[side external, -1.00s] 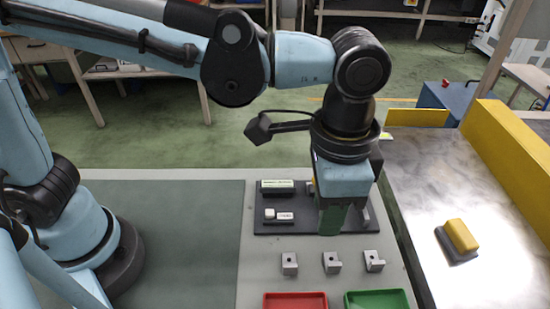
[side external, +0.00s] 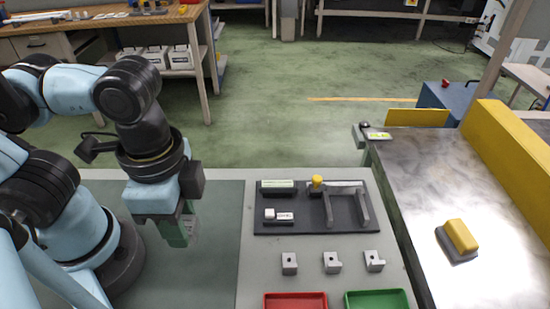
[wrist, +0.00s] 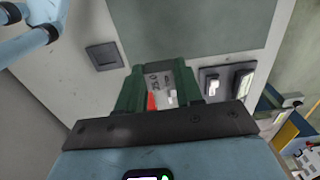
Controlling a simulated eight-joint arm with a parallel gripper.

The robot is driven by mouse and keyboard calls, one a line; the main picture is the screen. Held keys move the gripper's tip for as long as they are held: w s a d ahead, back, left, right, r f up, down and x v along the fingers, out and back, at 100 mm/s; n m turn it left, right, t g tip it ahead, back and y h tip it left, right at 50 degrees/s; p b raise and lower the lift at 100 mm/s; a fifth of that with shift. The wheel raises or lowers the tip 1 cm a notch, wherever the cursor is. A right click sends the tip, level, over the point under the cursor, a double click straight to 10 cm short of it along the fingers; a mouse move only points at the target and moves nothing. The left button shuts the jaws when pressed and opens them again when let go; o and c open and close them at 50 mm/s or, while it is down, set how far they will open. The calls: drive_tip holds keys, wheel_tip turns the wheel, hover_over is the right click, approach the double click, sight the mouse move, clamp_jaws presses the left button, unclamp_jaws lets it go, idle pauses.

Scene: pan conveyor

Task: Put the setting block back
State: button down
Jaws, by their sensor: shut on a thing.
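My gripper (side external: 180,232) is at the left in the side view, above the dark green mat (side external: 215,270) and apart from the dark board. In the wrist view its two green fingers (wrist: 158,88) are shut on the setting block (wrist: 157,82), a grey block with "25"-like figures and a red patch. In the side view the fingers mostly hide the block. A small dark square (wrist: 103,56) lies on the pale surface ahead and left of the fingers in the wrist view. I cannot tell whether it is a recess or a pad.
The dark board (side external: 290,229) holds a green-and-white block (side external: 277,186), a yellow knob (side external: 317,181) and a grey bracket (side external: 345,188). Metal blocks (side external: 332,263) stand in front, before red (side external: 295,301) and green (side external: 376,299) trays. A yellow-topped block (side external: 460,236) lies on the right-hand surface.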

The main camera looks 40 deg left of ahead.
hover_over(205, 217)
wheel_tip(205, 217, down, 8)
drive_tip(key=shift+w+r, duration=0.1)
drive_tip(key=shift+r, duration=0.1)
drive_tip(key=shift+f, duration=2)
drive_tip(key=shift+f, duration=0.2)
drive_tip(key=c, duration=0.7)
unclamp_jaws()
drive_tip(key=shift+c, duration=0.2)
drive_tip(key=shift+r, duration=0.15)
